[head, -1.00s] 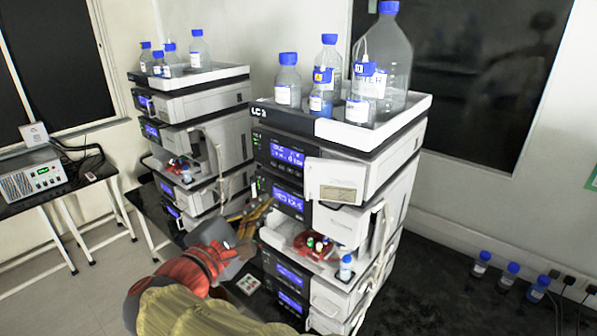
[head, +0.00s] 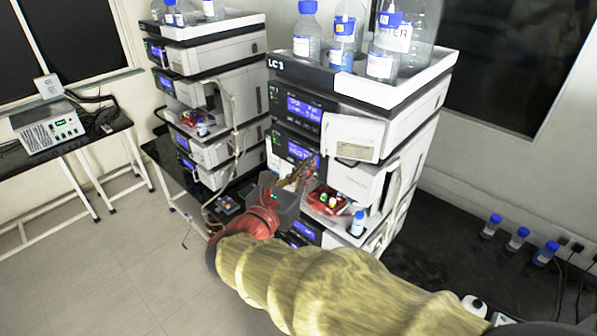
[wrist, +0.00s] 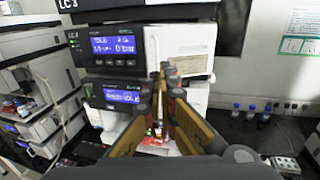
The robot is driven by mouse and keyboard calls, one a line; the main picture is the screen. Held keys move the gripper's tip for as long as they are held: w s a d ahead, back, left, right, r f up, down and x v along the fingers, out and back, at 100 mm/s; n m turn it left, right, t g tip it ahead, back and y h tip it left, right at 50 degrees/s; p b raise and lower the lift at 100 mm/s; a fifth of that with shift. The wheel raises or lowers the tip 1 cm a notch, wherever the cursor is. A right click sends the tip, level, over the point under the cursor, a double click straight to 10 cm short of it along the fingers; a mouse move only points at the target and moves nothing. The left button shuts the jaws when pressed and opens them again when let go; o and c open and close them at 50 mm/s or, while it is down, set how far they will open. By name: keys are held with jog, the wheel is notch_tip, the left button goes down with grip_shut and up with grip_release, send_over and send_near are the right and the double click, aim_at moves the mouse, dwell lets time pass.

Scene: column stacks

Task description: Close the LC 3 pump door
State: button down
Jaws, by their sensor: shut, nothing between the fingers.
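The LC 3 stack stands at centre right in the head view, with its name on the front of the top tray (head: 300,72). The pump door (head: 355,137) is a white panel with a pale label, to the right of the upper blue display. It stands out from the stack front at an angle. In the wrist view the door (wrist: 185,50) fills the upper middle. My gripper (head: 314,160) is shut and empty, in front of the lower display and just below and left of the door. In the wrist view its fingertips (wrist: 167,72) overlap the door's lower part; contact cannot be told.
Bottles (head: 345,40) stand in the top tray. An open sampler bay with red vial tray (head: 328,200) lies below my gripper. A second stack (head: 205,90) stands to the left. Small blue-capped bottles (head: 518,240) stand on the dark bench at right.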

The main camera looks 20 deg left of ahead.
jog(key=w+d+p, duration=0.1)
jog(key=w+p, duration=0.1)
jog(key=w, duration=0.5)
jog(key=shift+f, duration=0.1)
